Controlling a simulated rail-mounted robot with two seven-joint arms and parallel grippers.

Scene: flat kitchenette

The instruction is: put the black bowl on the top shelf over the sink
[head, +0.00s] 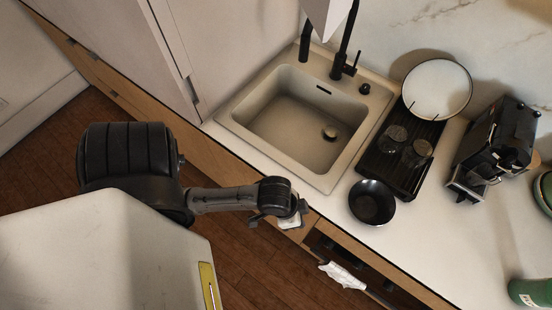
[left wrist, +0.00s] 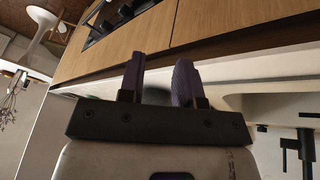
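The black bowl (head: 372,202) sits upright and empty on the white counter, just in front of the dish rack and to the right of the sink (head: 245,119). My left gripper (head: 292,222) is by the counter's front edge, left of the bowl and apart from it. In the left wrist view my left gripper (left wrist: 158,80) has its two dark fingers spread with a gap between them and nothing gripped. A dark rounded shape partly shows behind the fingers; I cannot tell if it is the bowl. The top shelf cannot be made out. My right gripper is out of view.
A black dish rack (head: 382,175) holds glasses and a white plate (head: 437,89). A black coffee machine (head: 497,150) stands to the right. The black faucet (head: 343,60) rises behind the sink. A white cloth (head: 342,275) hangs at the counter front. Counter right of the bowl is clear.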

